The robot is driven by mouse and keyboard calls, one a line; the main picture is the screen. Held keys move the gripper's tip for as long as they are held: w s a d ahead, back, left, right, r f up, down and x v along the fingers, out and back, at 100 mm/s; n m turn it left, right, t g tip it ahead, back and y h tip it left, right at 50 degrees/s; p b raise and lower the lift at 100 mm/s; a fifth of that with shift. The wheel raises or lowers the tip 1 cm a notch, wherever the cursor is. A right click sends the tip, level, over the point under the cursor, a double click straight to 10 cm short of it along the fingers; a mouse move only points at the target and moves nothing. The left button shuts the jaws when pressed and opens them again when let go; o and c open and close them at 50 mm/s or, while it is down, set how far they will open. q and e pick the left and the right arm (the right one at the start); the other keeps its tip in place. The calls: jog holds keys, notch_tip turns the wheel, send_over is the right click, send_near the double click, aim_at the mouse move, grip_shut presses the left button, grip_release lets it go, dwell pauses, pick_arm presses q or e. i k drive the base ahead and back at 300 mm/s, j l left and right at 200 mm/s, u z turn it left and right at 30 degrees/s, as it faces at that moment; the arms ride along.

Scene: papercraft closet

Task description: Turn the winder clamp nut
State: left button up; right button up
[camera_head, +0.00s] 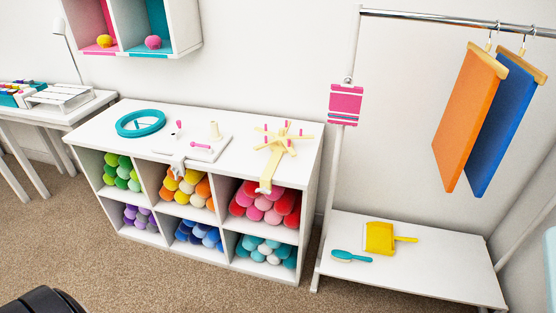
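A white winder (202,146) lies on top of the white cube shelf (118,112), with a pink crank handle and a cream cone on it. A pale clamp (178,165) hangs over the shelf's front edge below the winder. Its nut is too small to tell apart. A cream swift (279,139) with pink pegs stands to the right, with its own clamp (265,186) at the front edge. Neither of my grippers is in view.
A teal ring (140,123) lies at the shelf top's left. Yarn rolls fill the compartments below. At the right, a rack holds orange (467,118) and blue (506,130) hanging pieces above a yellow dustpan (380,238) and teal brush (351,256). Carpet in front is clear.

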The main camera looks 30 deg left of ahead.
aim_at(175, 171)
jog(key=u, duration=1.55)
